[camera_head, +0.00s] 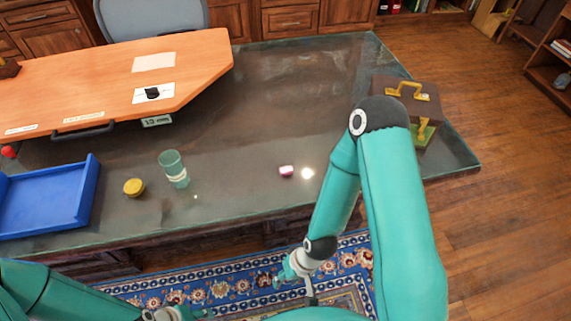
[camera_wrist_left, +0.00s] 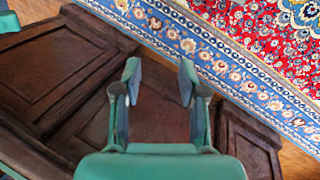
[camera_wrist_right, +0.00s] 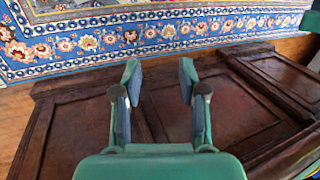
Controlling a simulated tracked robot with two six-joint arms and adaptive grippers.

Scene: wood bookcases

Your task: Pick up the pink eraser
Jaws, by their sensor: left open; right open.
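The pink eraser (camera_head: 286,171) is a small pink and white block lying on the dark desk top, near its front edge, right of the middle. It does not show in either wrist view. My right gripper (camera_head: 290,273) is below and in front of the desk edge, over the rug, apart from the eraser. In the right wrist view my right gripper (camera_wrist_right: 158,80) has its fingers spread with nothing between them. My left gripper (camera_wrist_left: 158,78) is likewise open and empty in the left wrist view. In the head view its arm is at the bottom left.
On the dark desk (camera_head: 270,90) are a blue tray (camera_head: 45,205), a yellow round item (camera_head: 133,187), a green cup (camera_head: 173,168) and a brown case (camera_head: 410,100) with yellow handle. A wooden board (camera_head: 200,65) covers the back left. The desk around the eraser is clear.

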